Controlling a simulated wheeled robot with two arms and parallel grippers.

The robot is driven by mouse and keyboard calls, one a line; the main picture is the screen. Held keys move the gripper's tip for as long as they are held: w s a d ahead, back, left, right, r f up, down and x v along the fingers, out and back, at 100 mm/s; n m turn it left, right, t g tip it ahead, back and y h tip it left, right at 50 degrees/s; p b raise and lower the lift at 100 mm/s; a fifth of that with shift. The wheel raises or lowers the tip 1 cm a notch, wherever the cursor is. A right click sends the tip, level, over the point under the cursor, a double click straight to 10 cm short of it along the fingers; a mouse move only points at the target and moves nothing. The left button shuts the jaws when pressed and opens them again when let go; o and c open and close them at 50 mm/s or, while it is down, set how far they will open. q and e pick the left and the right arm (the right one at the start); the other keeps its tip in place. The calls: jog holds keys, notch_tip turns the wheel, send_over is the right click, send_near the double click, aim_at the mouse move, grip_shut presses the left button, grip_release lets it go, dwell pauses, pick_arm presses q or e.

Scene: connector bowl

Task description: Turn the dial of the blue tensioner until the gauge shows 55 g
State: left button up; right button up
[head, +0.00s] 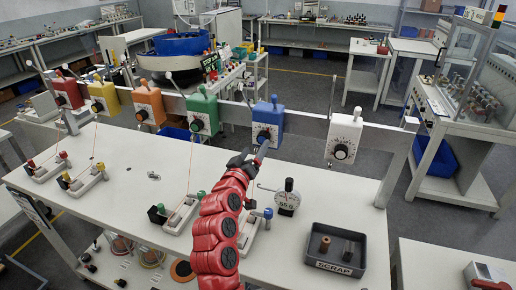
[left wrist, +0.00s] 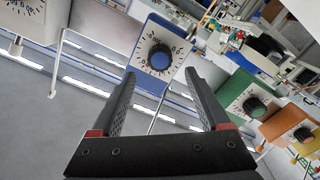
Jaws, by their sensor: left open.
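The blue tensioner (head: 268,117) hangs on the grey rail, right of the middle in the head view. Its dark dial (head: 263,137) faces the table. My left gripper (head: 258,153) is just below and in front of that dial. My right gripper is out of view.
Green (head: 202,113), orange (head: 148,104), yellow (head: 104,97) and red (head: 68,92) tensioners hang to the left, a white one (head: 343,138) to the right. A dark scrap tray (head: 375,284) with small spools sits at the table's right. A thread holder (head: 247,234) stands beside my arm.

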pick_arm(q)
jog(key=p+v, duration=0.3)
jog(key=v, duration=0.9)
jog(key=shift+s+p, duration=0.35)
jog(key=shift+s, duration=0.05)
jog(key=shift+a, duration=0.1)
